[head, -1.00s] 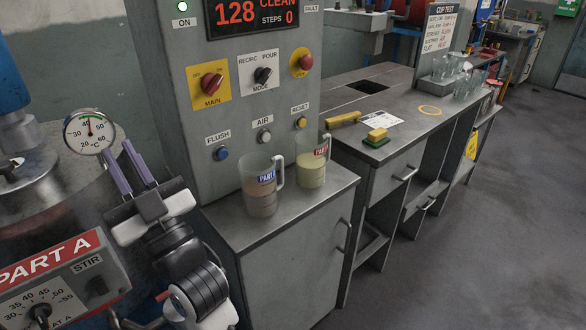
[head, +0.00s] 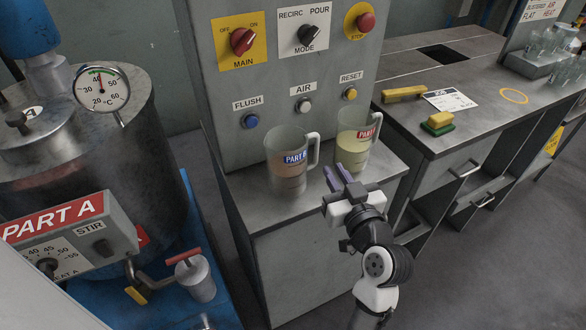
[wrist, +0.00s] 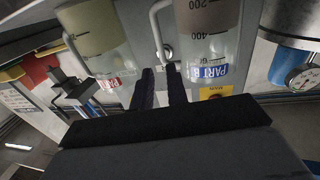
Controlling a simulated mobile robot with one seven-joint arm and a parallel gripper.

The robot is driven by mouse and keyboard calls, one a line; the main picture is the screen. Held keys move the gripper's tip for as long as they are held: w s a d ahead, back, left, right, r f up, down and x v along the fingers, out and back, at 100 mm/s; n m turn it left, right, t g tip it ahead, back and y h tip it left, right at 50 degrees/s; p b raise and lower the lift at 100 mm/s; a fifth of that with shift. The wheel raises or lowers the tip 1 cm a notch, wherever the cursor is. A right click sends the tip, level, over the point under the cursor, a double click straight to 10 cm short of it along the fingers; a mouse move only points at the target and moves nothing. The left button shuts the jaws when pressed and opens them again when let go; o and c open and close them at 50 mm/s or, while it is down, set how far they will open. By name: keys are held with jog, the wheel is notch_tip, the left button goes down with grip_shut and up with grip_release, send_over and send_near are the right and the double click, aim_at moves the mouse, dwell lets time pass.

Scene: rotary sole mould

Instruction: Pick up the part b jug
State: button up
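The part B jug (head: 288,165) is clear, with a blue label and pinkish-brown liquid. It stands upright on the grey cabinet top, its handle (head: 315,150) toward the right. In the wrist view the jug (wrist: 207,45) appears upside down at the upper right. My gripper (head: 333,173) is open and empty, just to the right of and in front of that handle. In the wrist view, its two dark fingers (wrist: 160,72) are apart, with the handle close ahead of their tips. I cannot tell whether they touch it.
A second jug (head: 354,140), with a red label and yellow liquid, stands right behind my gripper. The control panel (head: 280,70) rises behind both jugs. The PART A tank (head: 90,150) is at left. A bench (head: 460,80) with a yellow-green brush (head: 438,123) is at right.

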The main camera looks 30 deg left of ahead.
aim_at(318, 144)
jog(key=shift+w+a+f+b, duration=0.3)
jog(key=shift+w+a+b, duration=0.55)
jog(key=shift+b, duration=2.35)
jog(key=p+x, duration=0.1)
jog(key=x, duration=0.1)
jog(key=r+p+x, duration=0.1)
jog(key=x, duration=0.2)
jog(key=p+x, duration=0.1)
jog(key=x, duration=0.1)
jog(key=shift+w+a+r, duration=0.1)
jog(key=shift+a+r, duration=0.05)
jog(key=shift+a, duration=0.05)
jog(key=shift+w+a, duration=0.25)
jog(key=shift+w, duration=0.05)
grip_shut()
